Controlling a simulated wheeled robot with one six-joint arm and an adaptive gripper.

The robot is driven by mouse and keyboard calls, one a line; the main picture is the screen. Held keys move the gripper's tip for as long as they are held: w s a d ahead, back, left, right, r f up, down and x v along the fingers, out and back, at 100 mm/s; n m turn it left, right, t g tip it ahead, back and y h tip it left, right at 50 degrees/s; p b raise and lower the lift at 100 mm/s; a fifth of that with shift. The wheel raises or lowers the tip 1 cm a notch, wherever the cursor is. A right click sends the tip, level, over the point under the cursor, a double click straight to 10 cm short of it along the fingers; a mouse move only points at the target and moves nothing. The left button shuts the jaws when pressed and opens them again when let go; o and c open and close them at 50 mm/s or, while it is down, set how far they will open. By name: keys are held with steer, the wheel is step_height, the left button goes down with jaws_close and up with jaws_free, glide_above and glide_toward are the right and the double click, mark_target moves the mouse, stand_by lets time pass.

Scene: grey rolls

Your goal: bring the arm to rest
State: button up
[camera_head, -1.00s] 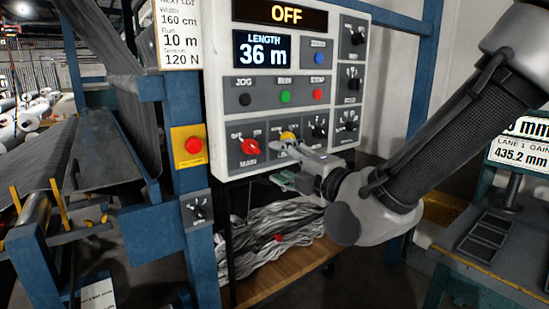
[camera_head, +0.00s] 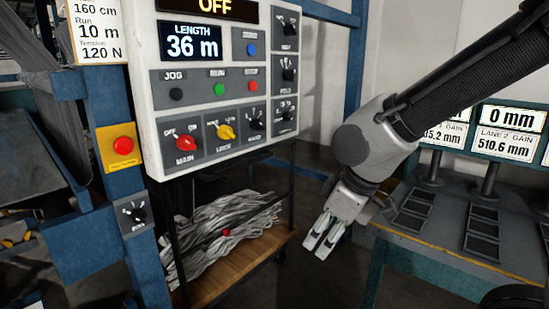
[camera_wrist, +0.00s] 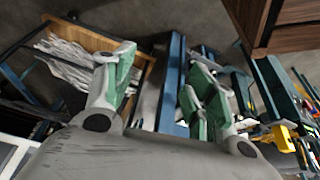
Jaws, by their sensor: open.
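My gripper (camera_head: 318,244) hangs pointing down, to the right of the control panel (camera_head: 145,90) and apart from it. Its two fingers are open with nothing between them; the green-padded fingers also show in the wrist view (camera_wrist: 160,88). The arm comes in from the upper right in the head view. The panel display reads OFF above LENGTH 36 m. The red MAIN knob (camera_head: 184,142) and the yellow LOCK knob (camera_head: 226,131) show on the panel's lower row.
A bench (camera_head: 440,248) with slotted trays and displays stands right of my gripper. A red button on a yellow plate (camera_head: 122,145) is on the blue post.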

steer(key=s+d+r+m+h, duration=0.1)
steer(key=s+d+r+m, duration=0.1)
steer(key=d, duration=0.6)
steer(key=s+d+r+m+t+h, duration=0.1)
steer(key=s+d+r+m, duration=0.2)
steer(key=d, duration=0.6)
steer(key=s+d+r+m+h, duration=0.1)
steer(key=d+r+m, duration=0.3)
steer(key=d, duration=0.5)
steer(key=s+m, duration=0.1)
steer(key=m, duration=0.1)
steer(key=shift+s+m+t, duration=0.15)
steer(key=shift+m+t, duration=0.15)
steer(key=shift+t, duration=0.1)
steer(key=shift+r, duration=0.1)
